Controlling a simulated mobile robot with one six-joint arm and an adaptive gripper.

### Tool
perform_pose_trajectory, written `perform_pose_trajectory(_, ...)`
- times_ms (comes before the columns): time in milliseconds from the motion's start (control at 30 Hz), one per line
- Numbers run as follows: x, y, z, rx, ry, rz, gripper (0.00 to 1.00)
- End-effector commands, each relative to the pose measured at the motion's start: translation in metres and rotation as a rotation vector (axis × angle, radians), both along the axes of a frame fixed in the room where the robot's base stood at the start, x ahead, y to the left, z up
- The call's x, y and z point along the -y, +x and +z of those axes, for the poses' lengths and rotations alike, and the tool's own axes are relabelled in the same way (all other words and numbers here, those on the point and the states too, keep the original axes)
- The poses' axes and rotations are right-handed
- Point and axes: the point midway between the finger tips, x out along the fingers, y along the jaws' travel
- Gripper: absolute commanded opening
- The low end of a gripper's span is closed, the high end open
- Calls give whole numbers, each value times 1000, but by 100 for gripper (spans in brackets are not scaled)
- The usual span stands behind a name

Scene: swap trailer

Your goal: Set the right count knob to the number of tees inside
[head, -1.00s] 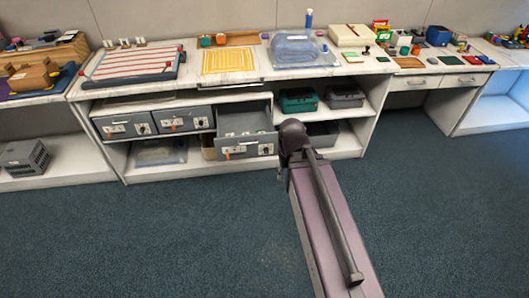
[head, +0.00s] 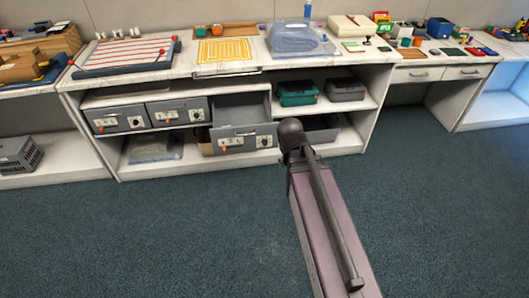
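In the head view a grey drawer (head: 243,140) stands pulled out from the bench's upper shelf space. Its front carries a pale label panel, an orange tag (head: 224,149) and a dark knob on a white plate (head: 263,142) at the right. The knob's setting is too small to read. I cannot make out any tees inside the drawer; the far inner part looks bare and the bottom is mostly hidden by the front. My arm reaches toward the drawer's right side, its dark joint just right of the front. My gripper is not visible.
Two shut grey drawers (head: 120,119) (head: 178,111) with similar knobs sit left of the open one. A green bin (head: 298,94) and a dark bin (head: 345,90) stand on the shelf at right. The bench top is crowded. The carpet in front is clear.

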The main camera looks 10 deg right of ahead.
Motion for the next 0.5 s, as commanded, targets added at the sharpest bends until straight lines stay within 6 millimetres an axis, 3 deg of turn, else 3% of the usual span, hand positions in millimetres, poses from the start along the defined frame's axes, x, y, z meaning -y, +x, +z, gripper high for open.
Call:
perform_pose_trajectory(33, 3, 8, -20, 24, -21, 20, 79)
perform_pose_trajectory(500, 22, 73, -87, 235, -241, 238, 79)
